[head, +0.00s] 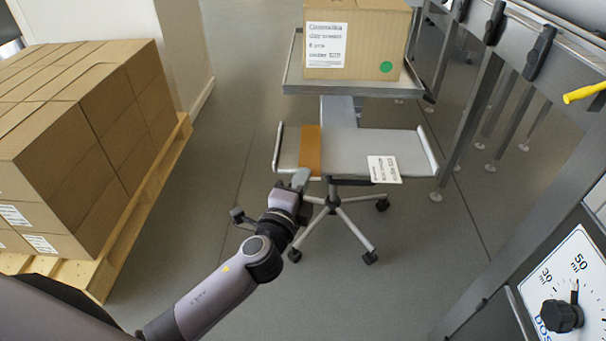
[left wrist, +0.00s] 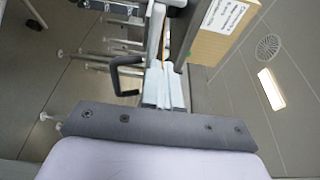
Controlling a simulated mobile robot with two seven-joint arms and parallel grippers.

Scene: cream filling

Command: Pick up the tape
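No roll of tape is clearly recognisable. A flat orange-brown strip (head: 310,147) lies across the grey tray-like top (head: 345,150) of a wheeled stand; I cannot tell whether it is the tape. My left gripper (head: 301,177) is at the near edge of that top, just below the strip in the head view. In the left wrist view its pale fingers (left wrist: 163,88) lie side by side and look closed, with nothing clearly held between them. A thin orange line shows beyond the fingertips. My right gripper is out of view.
A white label card (head: 384,169) lies on the top's right side. A cardboard box (head: 355,40) stands on a metal tray behind. Stacked boxes (head: 75,130) on a pallet (head: 140,210) fill the left. A machine with a dial (head: 563,315) stands at right. Floor between is clear.

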